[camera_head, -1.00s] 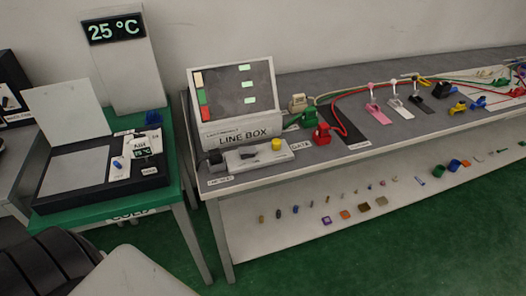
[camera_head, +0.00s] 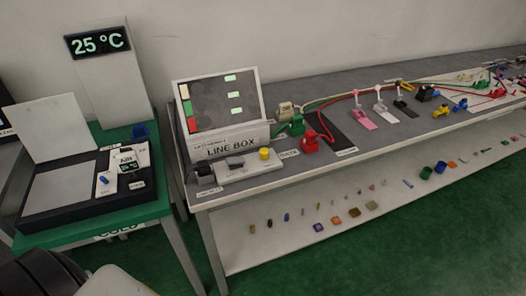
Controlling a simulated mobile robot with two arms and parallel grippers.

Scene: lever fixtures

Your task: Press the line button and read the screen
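The line box (camera_head: 230,146) stands at the left end of the long grey table. Its tilted dark screen (camera_head: 220,99) shows several small pale green marks and a column of coloured blocks at its left edge; the marks are too small to read. In front of it lies a white panel (camera_head: 236,168) with a yellow button (camera_head: 265,154) on its right and a black knob (camera_head: 205,169) on its left. I cannot tell which control is the line button. Neither gripper shows; only a dark and grey part of my own body shows at the lower left.
Left of it stands a green table (camera_head: 95,228) with a black cold plate unit (camera_head: 38,222) and a 25 °C display (camera_head: 97,41). Red and green connectors (camera_head: 309,141) with cables lie right of the line box. A lower shelf (camera_head: 240,250) holds several small parts. Green floor is clear in front.

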